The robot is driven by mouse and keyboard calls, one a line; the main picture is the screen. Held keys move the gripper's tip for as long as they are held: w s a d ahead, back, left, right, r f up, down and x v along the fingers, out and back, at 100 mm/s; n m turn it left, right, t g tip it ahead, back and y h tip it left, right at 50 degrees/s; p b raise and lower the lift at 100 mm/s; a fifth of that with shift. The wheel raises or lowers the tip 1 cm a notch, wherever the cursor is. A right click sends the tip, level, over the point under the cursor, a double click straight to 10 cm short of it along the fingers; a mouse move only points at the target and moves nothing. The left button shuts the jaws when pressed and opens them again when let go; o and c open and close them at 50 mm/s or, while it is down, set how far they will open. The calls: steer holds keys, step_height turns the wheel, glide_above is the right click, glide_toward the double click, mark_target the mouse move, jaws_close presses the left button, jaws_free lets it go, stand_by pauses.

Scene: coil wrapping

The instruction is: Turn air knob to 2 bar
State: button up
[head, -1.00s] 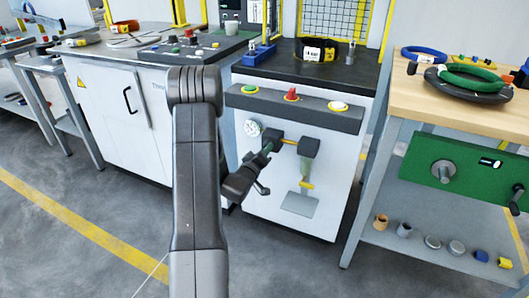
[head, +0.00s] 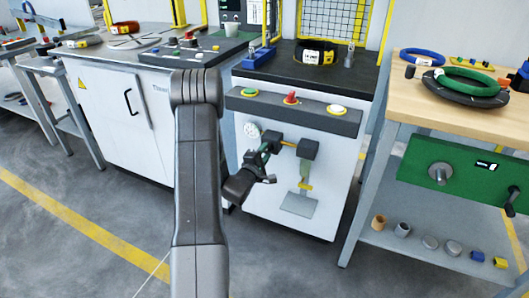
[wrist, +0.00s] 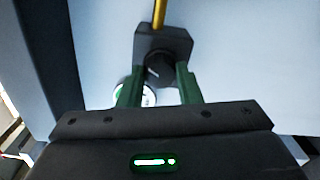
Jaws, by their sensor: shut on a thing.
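The air knob (wrist: 160,70) is a dark round knob on the underside of a dark regulator block in the wrist view. The block (head: 271,134) sits on the white front of the middle machine. My gripper (wrist: 159,82) has its two green fingers on either side of the knob, shut on it. In the head view my gripper (head: 266,149) is just below the block, partly covering it, and the knob is hidden. The white round gauge (head: 250,130) is left of the block; its reading is too small to tell. In the wrist view the gauge (wrist: 148,97) is partly hidden behind a finger.
A yellow pipe (head: 288,144) joins the block to a second dark block (head: 308,147) on the right. Above is a panel with green, red and white buttons (head: 292,99). A workbench with coils (head: 466,85) stands to the right. The floor in front is clear.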

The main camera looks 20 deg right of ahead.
steer(key=n+p, duration=0.1)
steer(key=n, duration=0.4)
steer(key=shift+n+p, duration=0.3)
steer(key=shift+n, duration=0.4)
steer(key=o, duration=1)
steer(key=shift+w, duration=0.1)
steer(key=shift+c, duration=0.2)
steer(key=shift+a, duration=0.1)
steer(key=p+v, duration=0.1)
steer(key=v, duration=1.2)
steer(key=shift+s+a, duration=0.2)
steer(key=shift+s, duration=0.15)
